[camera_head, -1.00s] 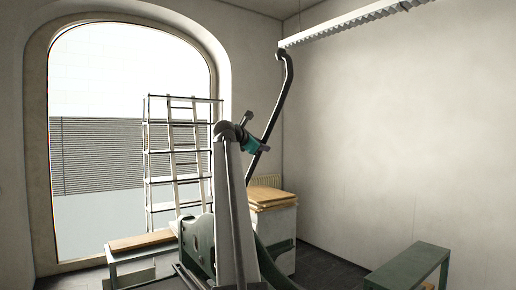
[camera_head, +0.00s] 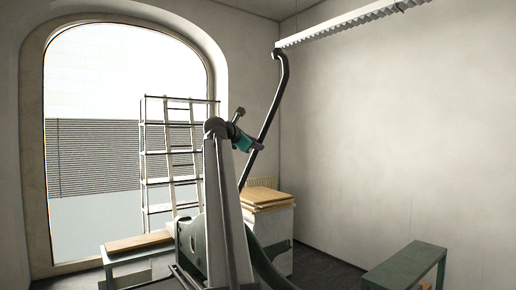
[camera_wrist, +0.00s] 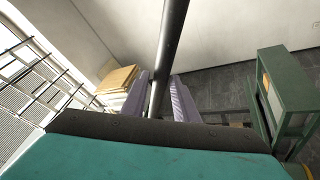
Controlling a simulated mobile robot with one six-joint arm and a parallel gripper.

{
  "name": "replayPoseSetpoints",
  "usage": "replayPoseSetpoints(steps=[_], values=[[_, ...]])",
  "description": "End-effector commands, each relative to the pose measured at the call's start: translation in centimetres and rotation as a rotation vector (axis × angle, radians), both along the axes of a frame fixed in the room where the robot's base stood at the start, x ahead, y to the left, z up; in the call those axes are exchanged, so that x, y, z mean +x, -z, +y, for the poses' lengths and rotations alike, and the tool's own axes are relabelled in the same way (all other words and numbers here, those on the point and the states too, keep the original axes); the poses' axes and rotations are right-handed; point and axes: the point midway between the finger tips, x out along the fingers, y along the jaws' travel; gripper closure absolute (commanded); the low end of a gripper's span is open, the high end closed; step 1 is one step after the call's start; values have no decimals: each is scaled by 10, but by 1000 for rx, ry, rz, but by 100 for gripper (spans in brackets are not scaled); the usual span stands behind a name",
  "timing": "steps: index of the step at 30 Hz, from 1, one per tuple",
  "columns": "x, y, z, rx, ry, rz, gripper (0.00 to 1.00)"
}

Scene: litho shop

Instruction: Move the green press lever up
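The press lever (camera_head: 270,115) is a long, dark, bent bar. It slants from a hooked top near the ceiling light down toward the green press (camera_head: 268,268), whose body is partly hidden by my arm. The bar (camera_wrist: 170,45) also runs down the middle of the wrist view. My gripper (camera_wrist: 160,85) has its two pale purple fingers on either side of the bar, about midway along its visible length. The bar is close to the left finger, with a narrow gap beside the right one. In the head view, my gripper (camera_head: 258,147) is small and meets the lever.
A wooden-topped white cabinet (camera_head: 279,223) stands behind the press. A green bench (camera_head: 405,265) is at the lower right. A metal shelf rack with a ladder (camera_head: 180,155) stands by the arched window. A ceiling light (camera_head: 345,25) hangs near the lever's top. Floor shows between cabinet and bench.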

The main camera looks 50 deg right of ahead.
Motion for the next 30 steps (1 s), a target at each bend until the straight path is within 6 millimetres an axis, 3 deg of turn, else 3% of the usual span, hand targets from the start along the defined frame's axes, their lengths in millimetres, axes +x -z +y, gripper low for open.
replayPoseSetpoints(steps=[18,30], values=[[-10,-20,93,-3,0,0,73],[-13,-25,108,-1,2,1,73]])
